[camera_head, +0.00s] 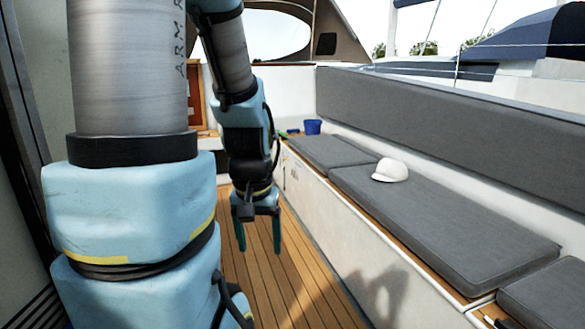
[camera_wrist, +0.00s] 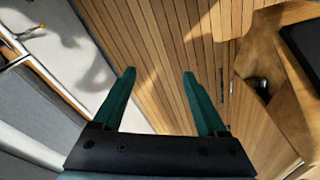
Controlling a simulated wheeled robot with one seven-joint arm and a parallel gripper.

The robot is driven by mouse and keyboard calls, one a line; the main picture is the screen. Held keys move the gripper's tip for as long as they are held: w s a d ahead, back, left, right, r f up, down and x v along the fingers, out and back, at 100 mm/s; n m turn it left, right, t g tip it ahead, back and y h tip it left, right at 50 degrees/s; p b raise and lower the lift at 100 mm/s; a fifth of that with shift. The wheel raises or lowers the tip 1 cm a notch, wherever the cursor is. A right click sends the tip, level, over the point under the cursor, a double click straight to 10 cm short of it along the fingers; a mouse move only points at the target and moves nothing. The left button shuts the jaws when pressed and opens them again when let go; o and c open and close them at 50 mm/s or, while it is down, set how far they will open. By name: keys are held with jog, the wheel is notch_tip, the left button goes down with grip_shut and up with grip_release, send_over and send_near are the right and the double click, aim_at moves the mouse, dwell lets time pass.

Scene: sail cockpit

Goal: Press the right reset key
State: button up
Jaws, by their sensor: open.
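My gripper (camera_head: 258,234) hangs open and empty above the wooden deck (camera_head: 292,272), its two teal fingers pointing down. In the wrist view my gripper (camera_wrist: 158,75) shows both fingers spread apart with only deck planks and a pale bench side between and beyond them. No reset key can be made out in either view. My arm covers much of the left part of the head view, so whatever lies behind it is hidden.
Grey bench cushions (camera_head: 440,225) run along the right, with a white cap (camera_head: 390,170) on them. A blue cup (camera_head: 312,127) stands at the far end. In the wrist view, a wooden cabinet (camera_wrist: 262,125) with a dark round fitting is at right. The deck is clear.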

grip_shut()
dwell(0.4)
dwell(0.9)
